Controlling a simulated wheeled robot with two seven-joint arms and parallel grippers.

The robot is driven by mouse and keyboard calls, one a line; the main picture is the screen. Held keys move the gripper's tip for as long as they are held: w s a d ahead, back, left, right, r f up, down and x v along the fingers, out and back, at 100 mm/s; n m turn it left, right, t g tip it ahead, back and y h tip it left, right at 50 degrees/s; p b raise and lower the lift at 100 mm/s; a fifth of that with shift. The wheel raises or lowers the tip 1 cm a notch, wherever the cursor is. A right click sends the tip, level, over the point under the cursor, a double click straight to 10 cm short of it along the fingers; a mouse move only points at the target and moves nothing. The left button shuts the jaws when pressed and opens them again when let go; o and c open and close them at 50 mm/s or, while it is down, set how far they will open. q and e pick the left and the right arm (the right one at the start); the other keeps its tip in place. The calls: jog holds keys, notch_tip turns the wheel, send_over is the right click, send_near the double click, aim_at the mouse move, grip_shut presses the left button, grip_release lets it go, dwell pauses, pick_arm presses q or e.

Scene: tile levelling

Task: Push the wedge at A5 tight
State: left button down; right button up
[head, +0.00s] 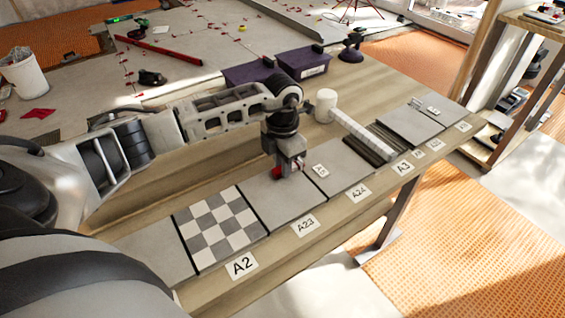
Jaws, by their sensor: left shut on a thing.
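A row of grey tiles lies along the wooden bench, with label cards A2 (241,265), A23 (306,225), A24 (359,192) and A3 (403,167). Smaller cards farther right are too small to read, so I cannot pick out A5. My left gripper (287,171) points down over the far part of the tile (283,200) behind A23, near its joint with the A24 tile (343,176). It is shut on a small red piece (276,173), probably a wedge, mostly hidden by the fingers. A small white clip (321,170) sits by that joint. My right gripper is not in view.
Two purple bins (302,67) and a dark suction cup (351,49) stand at the bench's back. A checkered tile (217,228) lies left of the gripper.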

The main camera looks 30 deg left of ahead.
pick_arm(q)
jog(key=shift+w+d+b, duration=0.35)
jog(key=shift+w+b, duration=0.2)
jog(key=shift+w, duration=0.3)
dwell(0.9)
jog(key=c, duration=1.2)
grip_release()
jog(key=shift+c, duration=0.2)
